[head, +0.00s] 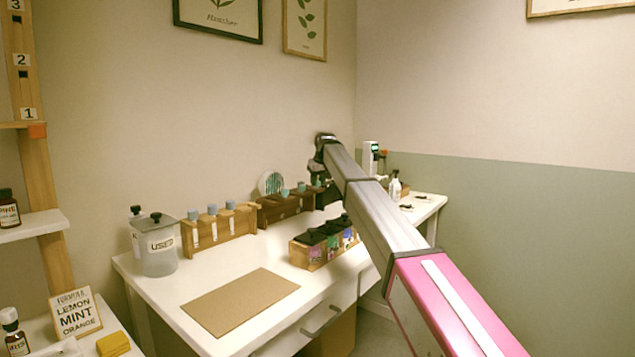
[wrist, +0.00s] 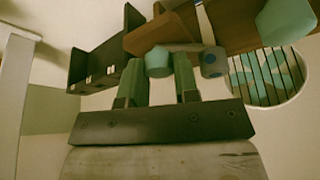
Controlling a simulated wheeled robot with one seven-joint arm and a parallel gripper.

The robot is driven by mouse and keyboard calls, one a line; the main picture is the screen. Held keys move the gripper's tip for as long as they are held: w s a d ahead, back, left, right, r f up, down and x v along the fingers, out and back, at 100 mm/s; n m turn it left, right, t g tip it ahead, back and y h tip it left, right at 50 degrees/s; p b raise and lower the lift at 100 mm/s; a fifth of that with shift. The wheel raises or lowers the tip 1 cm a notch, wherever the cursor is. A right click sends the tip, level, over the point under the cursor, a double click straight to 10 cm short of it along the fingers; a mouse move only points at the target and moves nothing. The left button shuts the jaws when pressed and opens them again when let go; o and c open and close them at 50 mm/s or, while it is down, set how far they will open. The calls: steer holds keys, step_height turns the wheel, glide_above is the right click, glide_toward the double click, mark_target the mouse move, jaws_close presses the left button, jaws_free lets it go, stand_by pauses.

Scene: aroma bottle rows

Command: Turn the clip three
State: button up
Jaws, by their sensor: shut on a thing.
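A wooden post (head: 32,150) at the far left of the head view carries number tags 1, 2 and 3. A small orange clip (head: 37,131) sits on it just below tag 1. My arm reaches away to the back of the white desk, far to the right of the post. My gripper (wrist: 161,78) has green fingers closed about a pale teal, rounded piece (wrist: 158,62); the rest of that piece is hidden, and I cannot tell whether it is a cap or a whole bottle. In the head view the fingertips are hidden.
The white desk (head: 215,338) holds a brown mat (head: 240,300), a wooden rack of blue-capped bottles (head: 222,232), a box of dark-topped bottles (head: 322,242) and a "USED" container (head: 158,248). In the wrist view, a striped round dish (wrist: 268,77) and wooden racks (wrist: 225,22) are close to my gripper.

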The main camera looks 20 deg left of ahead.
steer(key=n, duration=0.2)
steer(key=n+g+y, duration=0.1)
steer(key=n, duration=0.1)
steer(key=shift+w+g, duration=0.1)
steer(key=shift+g, duration=0.2)
steer(key=shift+n+g, duration=0.6)
steer(key=shift+n, duration=1.2)
steer(key=o, duration=0.9)
steer(key=shift+d, duration=0.1)
steer(key=v, duration=1)
steer(key=shift+d+r, duration=0.25)
steer(key=shift+r, duration=0.1)
